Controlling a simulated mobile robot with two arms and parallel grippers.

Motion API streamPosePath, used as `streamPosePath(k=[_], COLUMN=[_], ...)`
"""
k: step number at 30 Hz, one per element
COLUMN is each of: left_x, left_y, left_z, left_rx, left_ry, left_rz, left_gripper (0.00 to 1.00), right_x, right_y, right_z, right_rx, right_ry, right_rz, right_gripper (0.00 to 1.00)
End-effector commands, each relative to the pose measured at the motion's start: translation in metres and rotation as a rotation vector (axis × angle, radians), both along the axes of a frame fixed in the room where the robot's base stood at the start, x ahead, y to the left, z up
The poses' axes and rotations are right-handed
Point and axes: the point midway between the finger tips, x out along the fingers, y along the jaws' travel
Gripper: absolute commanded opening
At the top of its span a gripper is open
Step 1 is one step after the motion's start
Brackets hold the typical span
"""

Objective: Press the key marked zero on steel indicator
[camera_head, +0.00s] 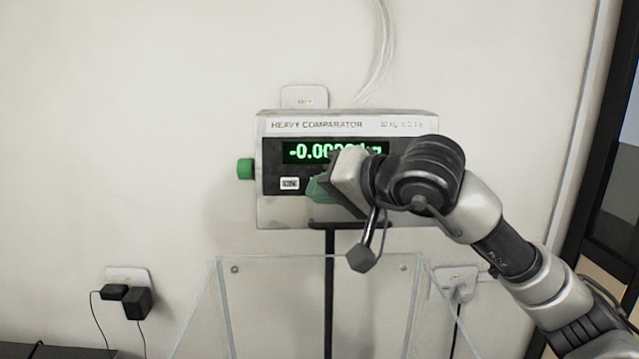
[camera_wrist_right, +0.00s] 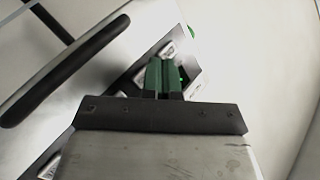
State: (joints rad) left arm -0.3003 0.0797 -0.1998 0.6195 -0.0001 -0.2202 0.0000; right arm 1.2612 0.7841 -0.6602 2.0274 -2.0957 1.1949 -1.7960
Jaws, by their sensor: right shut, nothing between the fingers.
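The steel indicator (camera_head: 350,118), labelled HEAVY COMPARATOR, stands on a dark post against the wall in the head view. Its green display (camera_head: 305,151) starts with -0.00; my gripper hides part of the reading. A small white-framed key (camera_head: 289,183) shows at the lower left of its dark panel; its marking is too small to read. My right gripper (camera_head: 319,188) is shut and empty, with its green fingertips at the panel just right of that key. In the right wrist view its fingers (camera_wrist_right: 162,76) lie together over the panel. I cannot tell whether they touch a key. My left gripper is out of view.
A green knob (camera_head: 245,169) sticks out of the indicator's left side. A clear-walled enclosure (camera_head: 222,300) stands below, around the post. Wall sockets with plugs (camera_head: 137,303) are at the lower left. The wall area left of the indicator is clear.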

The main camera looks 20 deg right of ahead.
Motion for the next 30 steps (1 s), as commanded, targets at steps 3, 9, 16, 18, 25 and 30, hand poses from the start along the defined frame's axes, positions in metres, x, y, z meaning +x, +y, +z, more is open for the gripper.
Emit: streamPosePath(k=[3,9,16,18,25,30], left_x=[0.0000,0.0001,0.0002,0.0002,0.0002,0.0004], left_y=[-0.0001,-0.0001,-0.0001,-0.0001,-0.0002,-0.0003], left_z=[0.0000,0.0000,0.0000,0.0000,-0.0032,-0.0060], left_rx=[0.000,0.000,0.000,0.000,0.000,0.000], left_ry=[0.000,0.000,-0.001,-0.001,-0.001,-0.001], left_rz=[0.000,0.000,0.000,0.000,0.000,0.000], left_gripper=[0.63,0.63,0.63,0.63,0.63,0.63], right_x=[0.0000,0.0000,0.0001,0.0000,0.0033,0.0077], right_y=[0.0000,-0.0001,-0.0001,-0.0001,-0.0010,-0.0021], right_z=[0.0000,-0.0001,0.0000,-0.0001,-0.0019,-0.0029], right_rx=[0.000,0.000,0.000,0.000,0.001,0.001], right_ry=[0.000,0.000,0.000,0.000,0.001,0.001], right_rz=[0.000,0.000,0.000,0.000,0.000,0.000], right_gripper=[0.00,0.00,0.00,0.00,0.00,0.00])
